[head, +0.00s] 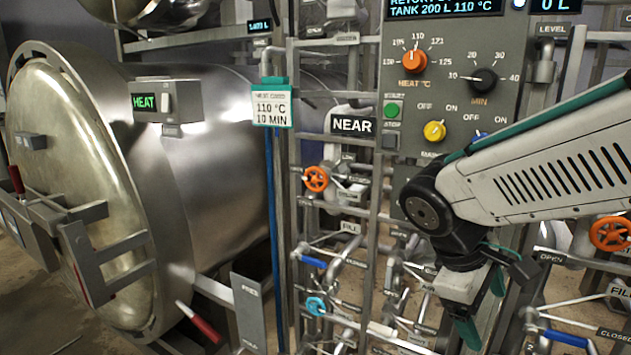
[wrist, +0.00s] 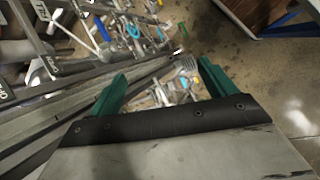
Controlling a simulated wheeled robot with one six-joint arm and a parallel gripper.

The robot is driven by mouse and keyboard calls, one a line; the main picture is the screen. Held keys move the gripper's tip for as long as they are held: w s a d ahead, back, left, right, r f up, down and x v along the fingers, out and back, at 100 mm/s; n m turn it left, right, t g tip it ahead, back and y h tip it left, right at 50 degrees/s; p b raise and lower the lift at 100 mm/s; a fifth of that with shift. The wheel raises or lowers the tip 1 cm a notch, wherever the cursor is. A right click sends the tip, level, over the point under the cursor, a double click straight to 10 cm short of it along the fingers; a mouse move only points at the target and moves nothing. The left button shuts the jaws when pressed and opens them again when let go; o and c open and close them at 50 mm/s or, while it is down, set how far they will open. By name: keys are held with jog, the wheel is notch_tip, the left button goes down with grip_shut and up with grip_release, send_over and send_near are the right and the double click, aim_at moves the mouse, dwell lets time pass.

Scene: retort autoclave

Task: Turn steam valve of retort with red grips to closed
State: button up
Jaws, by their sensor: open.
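The retort (head: 225,130) with red grips is the large steel vessel at the left of the head view. One red grip (head: 205,328) is on a lever low by its door, another red grip (head: 17,180) at the far left. An orange handwheel (head: 316,179) sits on the pipe rack right of the vessel, left of the NEAR sign's lower edge. A second orange handwheel (head: 610,233) is at the right edge. No readable label tells which is the steam valve. My gripper (head: 482,308) points down, open and empty, apart from both wheels; its fingers also show in the wrist view (wrist: 165,80).
A grey control panel (head: 450,60) with knobs stands behind my arm. A blue handwheel (head: 316,306) and blue lever handles (head: 312,262) are among the dense pipes. The rack's rails pass close to my gripper. Bare floor (wrist: 285,100) shows at the right of the wrist view.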

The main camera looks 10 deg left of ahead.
jog(key=w+a+f+n+t+h, duration=0.1)
jog(key=w+a+n+t+h, duration=0.3)
jog(key=w+a+n, duration=0.65)
jog(key=n+t+y, duration=0.3)
jog(key=n+t, duration=0.9)
jog(key=n, duration=0.3)
send_near(314, 181)
jog(key=x, duration=0.3)
jog(key=shift+m, duration=0.25)
jog(key=x, duration=0.7)
jog(key=shift+w+d, duration=0.1)
jog(key=shift+w, duration=0.25)
jog(key=c, duration=1)
